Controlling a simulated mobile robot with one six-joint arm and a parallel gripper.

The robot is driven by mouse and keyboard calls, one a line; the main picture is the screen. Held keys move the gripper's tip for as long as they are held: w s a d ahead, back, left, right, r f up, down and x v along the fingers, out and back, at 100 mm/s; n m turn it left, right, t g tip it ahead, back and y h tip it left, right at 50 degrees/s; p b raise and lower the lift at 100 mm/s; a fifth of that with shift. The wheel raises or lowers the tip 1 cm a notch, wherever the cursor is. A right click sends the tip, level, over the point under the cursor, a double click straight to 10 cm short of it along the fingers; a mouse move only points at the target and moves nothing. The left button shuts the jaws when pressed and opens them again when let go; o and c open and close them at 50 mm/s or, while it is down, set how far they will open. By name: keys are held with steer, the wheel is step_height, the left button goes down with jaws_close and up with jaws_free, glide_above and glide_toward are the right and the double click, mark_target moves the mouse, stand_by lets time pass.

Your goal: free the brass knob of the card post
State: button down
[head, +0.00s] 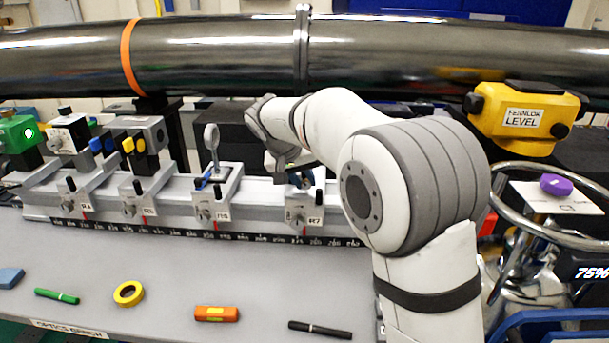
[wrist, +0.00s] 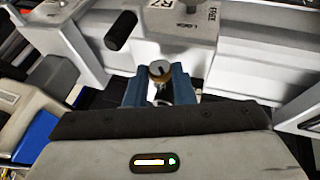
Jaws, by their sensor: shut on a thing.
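A small round brass knob (wrist: 160,71) with a dark mark on its face shows in the middle of the wrist view. The blue fingers of my gripper (wrist: 158,88) stand on either side of it and are shut on it. The white carrier face beyond it bears the words LOCK (wrist: 173,27) and FREE (wrist: 212,18). I cannot tell surely which word the mark points at. In the head view my gripper (head: 300,180) is at the carrier labelled R7 (head: 307,215). My arm and gripper hide the knob and most of the post there.
A black beam pipe (head: 220,60) runs behind. A yellow level (head: 520,118) and a metal handwheel (head: 500,195) are at the right. Pens, tape (head: 129,293) and an orange tool (head: 216,313) lie on the bench front.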

stand_by(0.5)
steer(key=c, duration=1.5)
jaws_free()
steer(key=v, duration=0.7)
steer(key=shift+s+a+r, duration=0.15)
steer(key=shift+a+r, duration=0.1)
steer(key=shift+r, duration=0.1)
